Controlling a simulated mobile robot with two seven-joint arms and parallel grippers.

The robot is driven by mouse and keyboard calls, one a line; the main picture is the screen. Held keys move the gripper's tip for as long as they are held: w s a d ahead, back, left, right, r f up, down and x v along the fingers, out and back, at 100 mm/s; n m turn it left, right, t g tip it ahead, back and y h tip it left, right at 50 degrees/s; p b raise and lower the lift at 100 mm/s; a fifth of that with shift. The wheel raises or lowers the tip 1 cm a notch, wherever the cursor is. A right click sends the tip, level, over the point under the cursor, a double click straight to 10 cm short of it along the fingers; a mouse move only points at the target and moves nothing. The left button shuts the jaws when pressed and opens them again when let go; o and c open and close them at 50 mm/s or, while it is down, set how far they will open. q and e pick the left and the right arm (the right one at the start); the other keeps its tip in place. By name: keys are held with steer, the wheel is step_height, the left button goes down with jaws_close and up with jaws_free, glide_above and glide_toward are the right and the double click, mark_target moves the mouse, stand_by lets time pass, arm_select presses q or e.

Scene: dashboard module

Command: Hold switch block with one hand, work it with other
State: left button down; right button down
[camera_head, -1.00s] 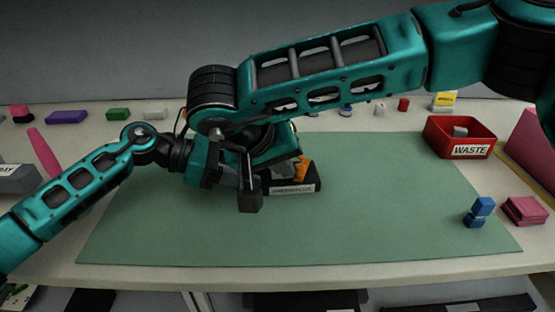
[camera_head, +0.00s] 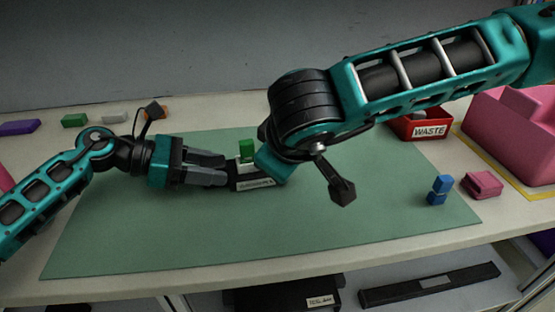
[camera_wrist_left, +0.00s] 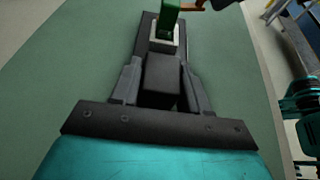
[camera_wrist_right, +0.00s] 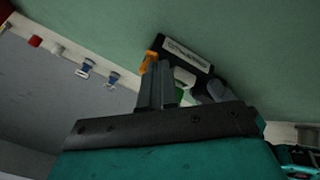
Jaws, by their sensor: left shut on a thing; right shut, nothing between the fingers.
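The switch block is a dark base with a white label (camera_head: 256,184) and a green upright lever (camera_head: 247,150), near the middle of the green mat. My left gripper (camera_head: 226,170) is shut on its left end. In the left wrist view the fingers flank a dark grip part (camera_wrist_left: 160,78), and the green lever (camera_wrist_left: 169,15) stands on a pale mount beyond. My right gripper (camera_wrist_right: 158,68) is shut and empty at the block, close to an orange part (camera_wrist_right: 150,60) and the labelled face (camera_wrist_right: 187,54). I cannot tell whether it touches. My right arm hides its fingers in the head view.
Small coloured blocks line the back left. The front of the green mat (camera_head: 250,235) is clear.

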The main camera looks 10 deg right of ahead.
steer(key=shift+w+a, duration=0.1)
steer(key=shift+w, duration=0.05)
steer(key=shift+w+a, duration=0.35)
steer(key=shift+w, duration=0.25)
steer(key=v, duration=1)
steer(key=c, duration=1.9)
jaws_free()
steer(key=shift+s+d, duration=0.1)
